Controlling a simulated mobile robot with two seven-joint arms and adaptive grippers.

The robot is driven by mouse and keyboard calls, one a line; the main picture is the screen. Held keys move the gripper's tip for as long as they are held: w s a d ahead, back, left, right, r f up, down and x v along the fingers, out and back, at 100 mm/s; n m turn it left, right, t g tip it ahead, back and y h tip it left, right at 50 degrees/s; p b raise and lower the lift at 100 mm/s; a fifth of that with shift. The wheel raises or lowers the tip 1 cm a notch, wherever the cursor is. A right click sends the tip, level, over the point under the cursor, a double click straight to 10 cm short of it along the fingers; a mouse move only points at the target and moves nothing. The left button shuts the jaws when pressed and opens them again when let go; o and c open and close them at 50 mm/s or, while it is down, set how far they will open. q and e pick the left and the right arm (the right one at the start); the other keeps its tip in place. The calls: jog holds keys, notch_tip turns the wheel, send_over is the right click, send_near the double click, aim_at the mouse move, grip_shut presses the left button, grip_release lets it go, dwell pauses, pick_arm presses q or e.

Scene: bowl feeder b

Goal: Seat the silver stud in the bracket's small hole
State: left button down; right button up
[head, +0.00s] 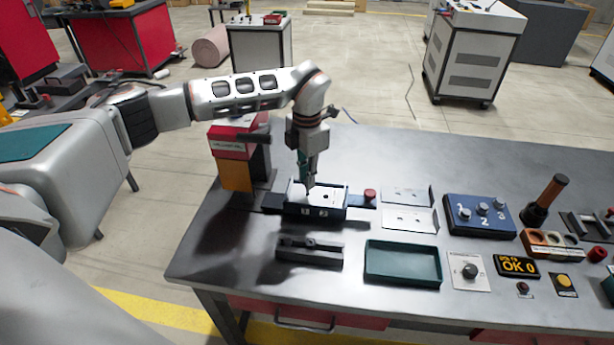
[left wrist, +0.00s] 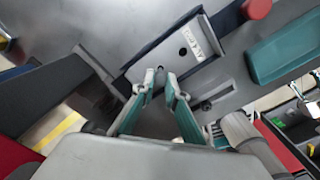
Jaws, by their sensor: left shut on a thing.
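The bracket (head: 328,197) is a pale plate with dark holes, lying in a dark fixture (head: 316,213) marked with numbers. It also shows in the left wrist view (left wrist: 199,42), with one round hole facing the camera. My left gripper (head: 309,185) points down over the left part of the bracket. In the left wrist view its fingertips (left wrist: 161,75) are close together at the bracket's edge. A small grey tip between them looks like the silver stud (left wrist: 160,68); most of it is hidden. I cannot tell whether it touches the bracket. My right gripper is not in view.
A red knob (head: 370,195) stands right of the fixture. A grey slotted block (head: 309,252) and a green tray (head: 403,263) lie in front. A red and orange machine (head: 238,160) stands behind left.

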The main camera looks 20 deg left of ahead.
pick_arm(q)
jog(key=shift+f+b, duration=0.65)
jog(key=shift+f, duration=1.05)
jog(key=c, duration=1.9)
grip_release()
notch_tip(320, 180, up, 12)
jog(key=shift+r, duration=0.1)
